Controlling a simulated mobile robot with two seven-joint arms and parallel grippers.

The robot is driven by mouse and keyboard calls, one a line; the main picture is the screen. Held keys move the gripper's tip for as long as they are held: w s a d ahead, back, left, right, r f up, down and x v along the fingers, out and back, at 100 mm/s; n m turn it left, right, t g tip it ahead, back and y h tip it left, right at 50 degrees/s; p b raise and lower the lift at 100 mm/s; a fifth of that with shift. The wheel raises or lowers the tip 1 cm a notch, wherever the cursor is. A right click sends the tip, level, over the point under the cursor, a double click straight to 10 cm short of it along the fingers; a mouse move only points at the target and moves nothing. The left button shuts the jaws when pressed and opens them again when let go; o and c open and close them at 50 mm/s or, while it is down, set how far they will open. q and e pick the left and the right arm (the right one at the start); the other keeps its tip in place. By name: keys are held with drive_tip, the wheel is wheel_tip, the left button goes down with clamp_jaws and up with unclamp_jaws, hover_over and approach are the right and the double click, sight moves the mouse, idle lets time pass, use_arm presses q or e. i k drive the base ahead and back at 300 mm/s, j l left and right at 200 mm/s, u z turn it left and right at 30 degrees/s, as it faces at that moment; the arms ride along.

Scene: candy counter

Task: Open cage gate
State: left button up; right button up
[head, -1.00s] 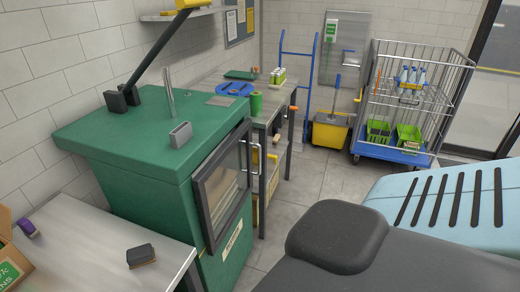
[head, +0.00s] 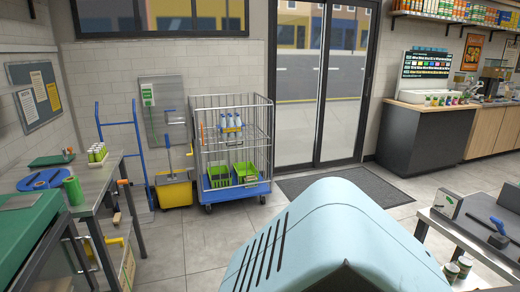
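The cage (head: 272,155) is a wire roll cage on a blue wheeled base (head: 237,191), against the back wall left of the glass door. Its front shows wire bars; I cannot tell from here how its gate is latched. Inside, several bottles (head: 230,123) stand on a shelf and two green crates (head: 218,174) sit on the base. Neither of my grippers is in the head view. A large pale blue rounded part of my own body fills the bottom middle.
A yellow mop bucket (head: 174,190) and a blue hand truck (head: 139,160) stand left of the cage. A metal workbench (head: 98,182) is on the left, a grey table (head: 455,232) at right. The floor (head: 185,248) before the cage is clear; a dark mat (head: 345,190) lies at the door.

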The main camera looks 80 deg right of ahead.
sight(257, 106)
drive_tip(key=z, duration=2.55)
drive_tip(key=j, duration=0.75)
